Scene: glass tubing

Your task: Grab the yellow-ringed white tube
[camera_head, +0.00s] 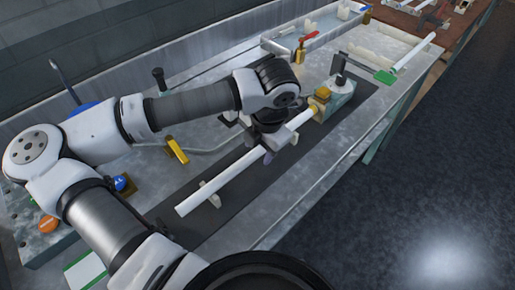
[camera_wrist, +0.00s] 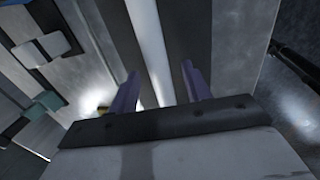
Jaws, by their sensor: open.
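A long white tube (camera_head: 228,176) lies slantwise over a dark mat on the bench in the head view. A yellow ring (camera_head: 313,108) shows near its far end, by a pale block-shaped fixture. My gripper (camera_head: 268,152) is over the tube's middle, pointing down. In the wrist view the white tube (camera_wrist: 150,50) runs between the two purple fingers of my gripper (camera_wrist: 160,70). The fingers are open, with a gap on each side of the tube. I cannot tell how far down along the tube's sides they reach. My wrist hides part of the tube in the head view.
Another white tube (camera_head: 415,52) with a green fitting (camera_head: 385,77) lies at the far right. A pale support (camera_head: 212,194) stands by the near tube. A red-handled valve (camera_head: 303,45) and a yellow-handled piece (camera_head: 177,151) stand farther back. The dark mat (camera_head: 285,170) has bare room beside the tube.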

